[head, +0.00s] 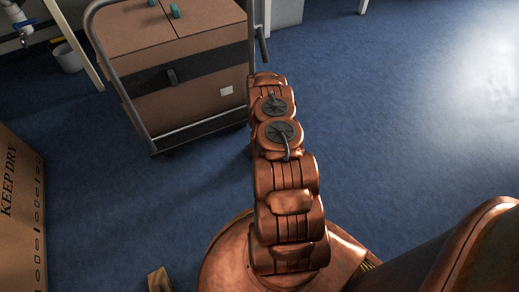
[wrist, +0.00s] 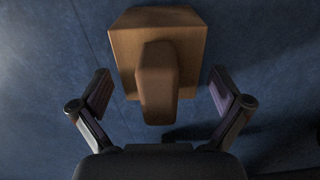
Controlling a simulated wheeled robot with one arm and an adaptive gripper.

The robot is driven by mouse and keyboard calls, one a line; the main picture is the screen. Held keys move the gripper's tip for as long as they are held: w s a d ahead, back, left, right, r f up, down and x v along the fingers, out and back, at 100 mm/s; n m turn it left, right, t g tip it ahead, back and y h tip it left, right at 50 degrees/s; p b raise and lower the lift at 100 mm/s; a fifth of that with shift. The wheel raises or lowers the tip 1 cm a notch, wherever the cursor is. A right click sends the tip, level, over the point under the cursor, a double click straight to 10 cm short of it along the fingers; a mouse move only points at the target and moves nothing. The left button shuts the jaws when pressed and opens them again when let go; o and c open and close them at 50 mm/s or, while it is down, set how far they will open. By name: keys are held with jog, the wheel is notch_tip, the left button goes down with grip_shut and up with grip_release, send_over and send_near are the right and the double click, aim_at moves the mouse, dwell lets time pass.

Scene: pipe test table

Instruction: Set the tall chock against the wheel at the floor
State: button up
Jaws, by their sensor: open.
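In the wrist view a wooden block, which looks like the tall chock (wrist: 190,45), stands on the blue floor with a narrower, darker brown upright part (wrist: 158,85) towards the camera. My gripper (wrist: 158,82) is open, with one finger to the left and one to the right of that narrow part. Gaps show on both sides, so neither finger touches it. In the head view my arm hides the gripper and this block. A loaded cart (head: 205,137) stands on the floor beyond my arm; its wheels are mostly hidden in shadow under its base.
The cart carries a large brown case (head: 200,100) with a dark band. A KEEP DRY carton (head: 20,215) stands at the left edge. A small wooden piece (head: 159,280) shows at the bottom. A pale bucket (head: 68,58) is at the upper left. Floor at right is clear.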

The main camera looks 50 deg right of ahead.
jog(key=shift+r, duration=5.95)
